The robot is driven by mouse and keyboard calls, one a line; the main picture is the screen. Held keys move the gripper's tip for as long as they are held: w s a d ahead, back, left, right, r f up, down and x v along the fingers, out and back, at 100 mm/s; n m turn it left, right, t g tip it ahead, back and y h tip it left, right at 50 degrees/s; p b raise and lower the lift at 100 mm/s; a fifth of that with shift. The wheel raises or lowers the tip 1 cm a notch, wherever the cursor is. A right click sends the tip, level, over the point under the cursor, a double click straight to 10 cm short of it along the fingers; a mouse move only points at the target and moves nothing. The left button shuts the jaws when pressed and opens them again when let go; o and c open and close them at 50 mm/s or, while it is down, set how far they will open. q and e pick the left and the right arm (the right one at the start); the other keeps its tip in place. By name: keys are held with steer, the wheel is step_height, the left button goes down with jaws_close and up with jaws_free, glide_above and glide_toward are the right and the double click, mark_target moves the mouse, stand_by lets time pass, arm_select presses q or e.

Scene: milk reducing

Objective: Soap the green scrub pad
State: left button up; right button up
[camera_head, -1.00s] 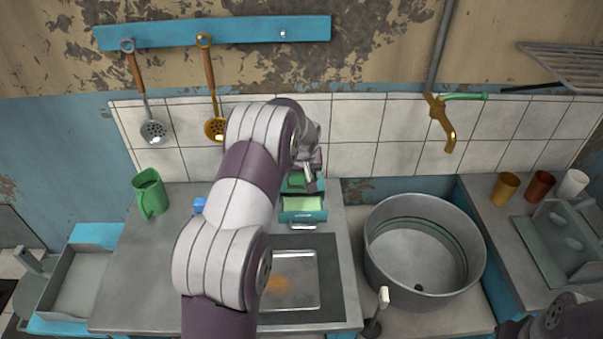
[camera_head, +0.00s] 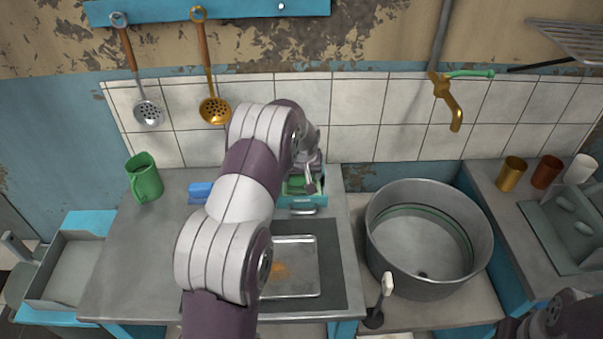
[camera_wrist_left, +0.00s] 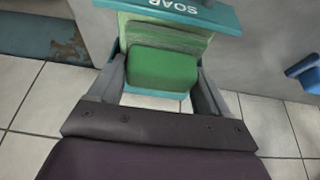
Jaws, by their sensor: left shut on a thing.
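The green scrub pad (camera_wrist_left: 162,68) is between the two fingers of my left gripper (camera_wrist_left: 160,78) in the left wrist view. The gripper is shut on it. The teal soap box (camera_wrist_left: 226,17), marked SOAP, is just beyond, with a paler green block (camera_wrist_left: 165,40) behind the pad. In the head view my left gripper (camera_head: 309,184) is at the soap box (camera_head: 305,211), with the pad (camera_head: 296,184) over its opening. The pad seems to be at or against the soap; exact contact is hard to tell. My right gripper is out of view.
A blue block (camera_head: 199,192) and a green mug (camera_head: 145,178) stand left on the counter. A metal tray with an orange stain (camera_head: 300,267) lies in front. A round metal basin (camera_head: 428,240) stands right, below a brass tap (camera_head: 449,105). A white-handled brush (camera_head: 387,285) is beside it.

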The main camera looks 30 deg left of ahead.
arm_select(q)
steer(key=shift+f+b, duration=0.5)
steer(key=shift+f, duration=0.15)
stand_by(1.4)
step_height(320, 180, up, 7)
steer(key=p, duration=0.5)
steer(key=shift+r, duration=0.15)
stand_by(0.6)
